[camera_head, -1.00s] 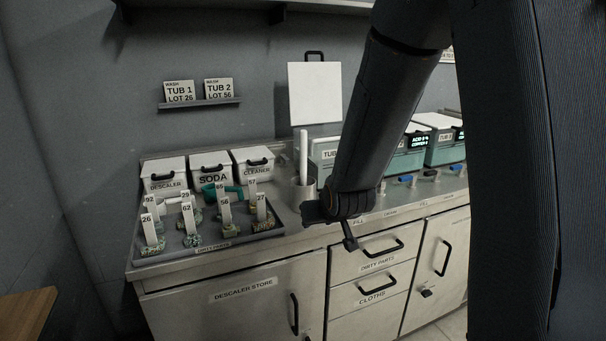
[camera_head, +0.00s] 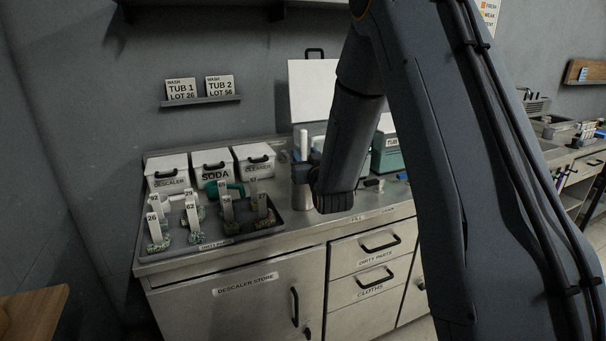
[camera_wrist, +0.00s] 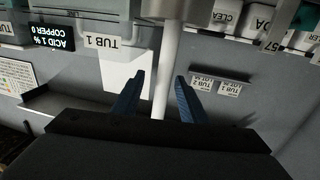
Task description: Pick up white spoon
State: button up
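The white spoon shows as a plain white handle (camera_head: 304,144) standing upright in a metal cup (camera_head: 301,196) on the steel counter. Its lower end is hidden in the cup. In the wrist view the white handle (camera_wrist: 164,82) runs between the two blue fingers of my gripper (camera_wrist: 159,80). The fingers are apart, with a gap visible on each side of the handle. In the head view my wrist is just right of the cup, and the fingers are mostly hidden or too dark to make out.
A grey tray (camera_head: 165,259) of numbered dirty parts lies left of the cup. Descaler (camera_head: 168,174), soda (camera_head: 212,176) and cleaner (camera_head: 255,170) boxes stand behind it. A white panel (camera_head: 311,92) stands behind the cup. Tub 1 (camera_head: 390,156) is to the right.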

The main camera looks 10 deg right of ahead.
jog(key=shift+w+a+p, duration=0.15)
jog(key=shift+w+p, duration=0.3)
jog(key=shift+w, duration=0.7)
jog(key=shift+w+a+p, duration=0.1)
jog(key=shift+w+p, duration=0.35)
jog(key=shift+w, duration=0.65)
jog(key=shift+r, duration=0.1)
grip_shut()
